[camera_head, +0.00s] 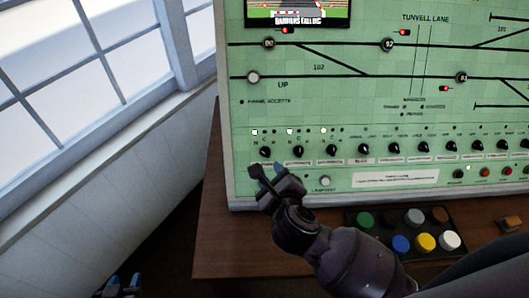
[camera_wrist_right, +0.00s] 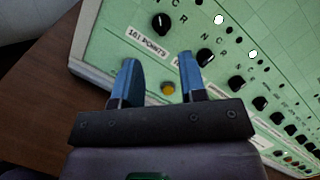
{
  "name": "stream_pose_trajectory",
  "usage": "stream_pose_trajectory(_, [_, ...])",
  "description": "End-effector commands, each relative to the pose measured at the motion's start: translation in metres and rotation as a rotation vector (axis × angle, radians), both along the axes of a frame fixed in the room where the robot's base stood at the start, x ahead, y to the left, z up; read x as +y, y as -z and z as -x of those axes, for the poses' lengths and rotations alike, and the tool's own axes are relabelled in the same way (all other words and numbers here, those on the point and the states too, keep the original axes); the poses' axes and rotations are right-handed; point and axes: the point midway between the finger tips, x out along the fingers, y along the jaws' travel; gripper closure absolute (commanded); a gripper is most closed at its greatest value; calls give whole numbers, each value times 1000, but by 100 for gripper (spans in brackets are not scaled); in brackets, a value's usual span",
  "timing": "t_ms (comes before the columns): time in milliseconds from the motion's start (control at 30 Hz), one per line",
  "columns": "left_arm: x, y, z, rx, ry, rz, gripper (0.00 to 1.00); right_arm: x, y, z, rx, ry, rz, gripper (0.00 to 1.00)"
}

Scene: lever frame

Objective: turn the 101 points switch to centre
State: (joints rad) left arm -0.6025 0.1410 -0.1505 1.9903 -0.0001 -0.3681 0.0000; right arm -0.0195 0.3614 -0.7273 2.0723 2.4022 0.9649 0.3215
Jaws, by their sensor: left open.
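The 101 points switch (camera_head: 265,151) is a black rotary knob at the left end of the knob row on the green panel. In the right wrist view the knob (camera_wrist_right: 160,23) sits above its "101 POINTS" label, with C and R marks beside it. A white lamp glows at its N mark in the head view; the pointer's exact angle is too small to tell. My right gripper (camera_head: 266,170) is just below the knob, apart from it. Its two blue fingers (camera_wrist_right: 159,62) are spread with nothing held. My left gripper (camera_head: 124,287) is open at the bottom left edge, far from the panel.
More black knobs (camera_head: 298,151) continue to the right, close by. A yellow button (camera_wrist_right: 168,88) shows between my right fingers. A box of coloured buttons (camera_head: 403,231) stands on the wooden desk (camera_head: 235,245). A window (camera_head: 95,60) is at the left.

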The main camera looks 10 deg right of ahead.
Motion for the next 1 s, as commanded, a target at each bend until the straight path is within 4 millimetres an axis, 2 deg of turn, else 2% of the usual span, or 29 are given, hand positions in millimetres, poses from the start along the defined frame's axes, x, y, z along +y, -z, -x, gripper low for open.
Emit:
stream_pose_trajectory(300, [0,3,0,1,0,-1,57,0,16,-52,-3,0,4,62])
stream_pose_trajectory(500, [0,4,-1,0,1,-2,57,0,24,-77,-2,0,3,62])
stream_pose_trajectory(700, [0,5,-1,1,1,-2,57,0,27,-88,-2,0,2,62])
stream_pose_trajectory(1000, [1,5,-1,1,1,-2,57,0,27,-89,-2,1,1,62])
